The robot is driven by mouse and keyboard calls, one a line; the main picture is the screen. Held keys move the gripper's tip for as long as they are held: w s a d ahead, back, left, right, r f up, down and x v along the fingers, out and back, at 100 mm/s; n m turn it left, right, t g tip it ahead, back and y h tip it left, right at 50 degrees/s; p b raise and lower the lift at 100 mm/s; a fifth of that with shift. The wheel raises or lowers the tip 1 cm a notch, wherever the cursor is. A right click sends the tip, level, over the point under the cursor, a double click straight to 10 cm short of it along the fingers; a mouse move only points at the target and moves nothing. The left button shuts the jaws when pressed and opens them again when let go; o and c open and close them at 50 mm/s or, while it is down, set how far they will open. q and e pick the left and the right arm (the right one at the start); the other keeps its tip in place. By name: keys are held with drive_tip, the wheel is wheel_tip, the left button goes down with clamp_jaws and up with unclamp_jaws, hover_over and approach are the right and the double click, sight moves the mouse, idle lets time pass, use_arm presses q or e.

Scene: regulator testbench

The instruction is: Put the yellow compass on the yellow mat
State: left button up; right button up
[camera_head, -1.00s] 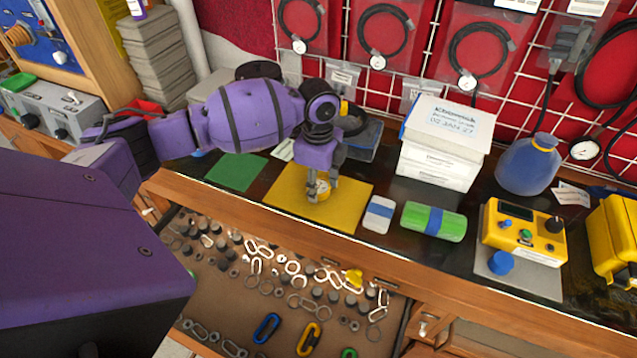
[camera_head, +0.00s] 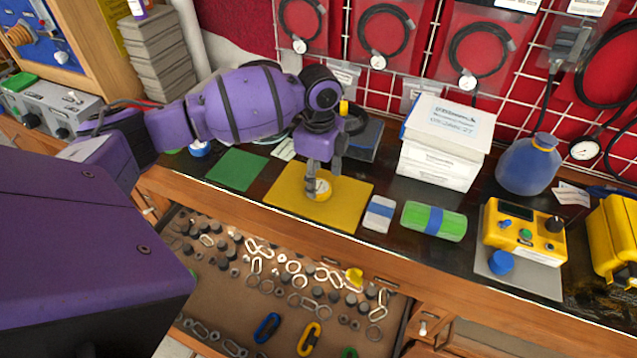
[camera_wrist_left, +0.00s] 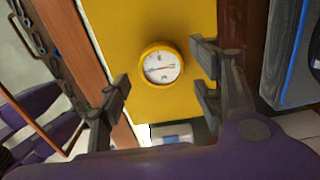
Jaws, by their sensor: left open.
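The yellow compass (camera_head: 320,189), with a round white dial, lies face up on the yellow mat (camera_head: 285,198). It also shows in the left wrist view (camera_wrist_left: 161,66), with the yellow mat (camera_wrist_left: 165,118) under and around it. My left gripper (camera_head: 324,180) is just above the compass in the head view and hides part of it. In the left wrist view the left gripper (camera_wrist_left: 160,82) has its fingers spread wide, with a gap between each finger and the compass. My right gripper is not in view.
A green mat (camera_head: 237,169) lies left of the yellow mat. A white-and-blue block (camera_head: 379,214) and a green roll (camera_head: 433,221) lie to the right. White boxes (camera_head: 440,145) stand behind. An open drawer (camera_head: 225,310) with several links lies below the bench edge.

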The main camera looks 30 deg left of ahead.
sight(319, 187)
use_arm(q)
wheel_tip(319, 187, up, 9)
drive_tip(key=shift+r, duration=0.2)
